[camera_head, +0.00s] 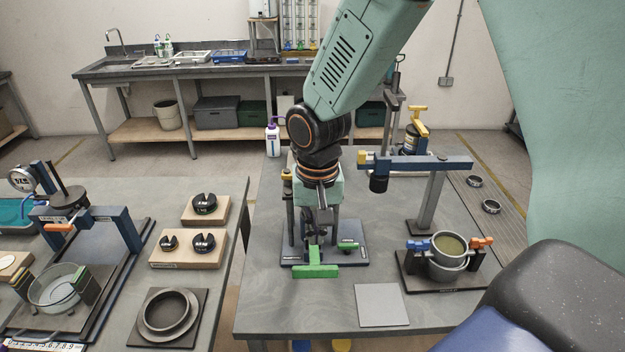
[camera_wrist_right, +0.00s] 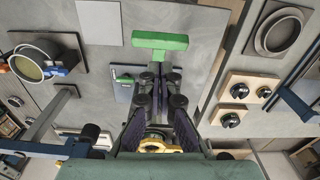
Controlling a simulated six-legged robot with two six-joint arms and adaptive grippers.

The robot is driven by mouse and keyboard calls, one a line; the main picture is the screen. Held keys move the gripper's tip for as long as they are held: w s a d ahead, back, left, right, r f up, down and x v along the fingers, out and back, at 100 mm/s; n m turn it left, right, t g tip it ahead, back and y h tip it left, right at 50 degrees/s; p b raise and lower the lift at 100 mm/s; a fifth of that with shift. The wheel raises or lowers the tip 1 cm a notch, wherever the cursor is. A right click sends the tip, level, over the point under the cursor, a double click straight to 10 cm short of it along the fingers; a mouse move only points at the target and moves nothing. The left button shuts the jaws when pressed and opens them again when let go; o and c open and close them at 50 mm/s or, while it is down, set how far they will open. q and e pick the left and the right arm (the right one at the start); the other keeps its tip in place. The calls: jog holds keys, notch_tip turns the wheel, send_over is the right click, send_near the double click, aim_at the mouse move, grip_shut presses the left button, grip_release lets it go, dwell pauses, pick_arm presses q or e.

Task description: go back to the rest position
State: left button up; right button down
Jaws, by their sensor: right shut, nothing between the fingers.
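My right gripper (camera_head: 318,238) hangs down over the table on the right, close to a lever frame with a dark base plate (camera_head: 354,254). It is shut and empty; its closed fingers also show in the wrist view (camera_wrist_right: 157,78). A green T-shaped lever handle (camera_head: 316,271) lies just in front of the fingertips in the head view. In the wrist view the green bar (camera_wrist_right: 160,42) is just beyond the fingertips; I cannot tell whether they touch. The arm and gripper hide part of the frame. My left gripper is not in view.
A blue-beamed stand (camera_head: 431,164) rises right of the gripper. A clamp fixture (camera_head: 447,257) holding a round sieve is at the right. A grey square plate (camera_head: 382,305) lies near the front edge. The left table holds weights on wooden blocks (camera_head: 188,249) and a ring (camera_head: 167,312).

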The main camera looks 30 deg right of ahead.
aim_at(315, 270)
jog(key=shift+s+f+m, duration=0.1)
jog(key=shift+f+m, duration=0.3)
jog(key=shift+f, duration=0.3)
notch_tip(315, 270, down, 4)
jog(key=b, duration=0.3)
jog(key=shift+a+f+b, duration=0.1)
jog(key=shift+f+b, duration=0.1)
jog(key=shift+b, duration=0.2)
jog(key=shift+f, duration=0.4)
dwell(0.3)
jog(key=shift+s+a+f+b, duration=0.1)
jog(key=shift+f+b, duration=0.4)
jog(key=shift+f, duration=0.25)
jog(key=shift+s+a+f+b, duration=0.1)
jog(key=shift+f+b, duration=0.4)
jog(key=shift+f, duration=0.2)
notch_tip(315, 270, down, 7)
jog(key=b, duration=0.3)
jog(key=shift+s+a+r+b, duration=0.2)
jog(key=shift+s+b, duration=0.1)
jog(key=shift+s, duration=0.1)
